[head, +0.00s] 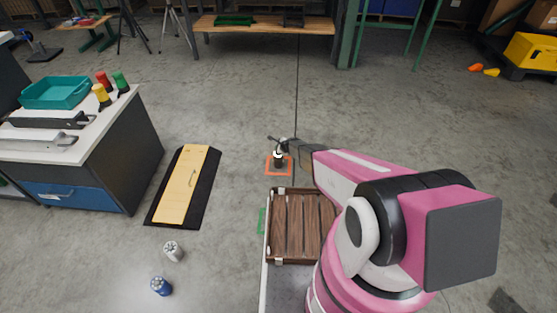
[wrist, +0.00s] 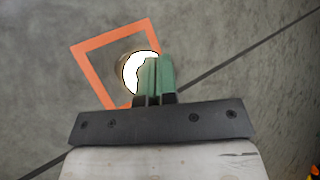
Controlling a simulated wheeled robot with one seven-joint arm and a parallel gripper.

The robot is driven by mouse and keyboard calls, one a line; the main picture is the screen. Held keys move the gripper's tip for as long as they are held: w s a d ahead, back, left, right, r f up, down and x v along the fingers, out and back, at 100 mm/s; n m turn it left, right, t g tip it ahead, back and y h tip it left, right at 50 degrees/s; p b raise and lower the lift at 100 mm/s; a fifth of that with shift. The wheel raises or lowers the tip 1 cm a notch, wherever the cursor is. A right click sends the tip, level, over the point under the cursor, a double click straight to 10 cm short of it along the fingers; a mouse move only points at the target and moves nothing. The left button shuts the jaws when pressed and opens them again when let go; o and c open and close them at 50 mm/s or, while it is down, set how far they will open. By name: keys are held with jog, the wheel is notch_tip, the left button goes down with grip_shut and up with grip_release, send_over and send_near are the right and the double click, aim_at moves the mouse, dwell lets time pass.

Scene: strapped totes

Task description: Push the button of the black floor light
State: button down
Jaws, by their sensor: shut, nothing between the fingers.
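The black floor light (head: 279,160) stands on the floor inside an orange square outline, ahead of me in the head view. In the wrist view its bright white round top (wrist: 129,72) shows inside the orange square. My gripper (head: 279,149) is right at the light in the head view. In the wrist view my gripper's green fingers (wrist: 154,61) are shut and empty, and overlap the right part of the white top. They hide that part, and I cannot make out the button or tell whether the fingertips touch it.
The orange floor marking (wrist: 88,68) surrounds the light. A brown slatted crate (head: 302,228) lies close in front of it. A wooden board on a black mat (head: 208,185) and two small canisters, one grey-white (head: 173,251) and one blue (head: 161,286), are to the left.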

jog(key=shift+r, duration=2.15)
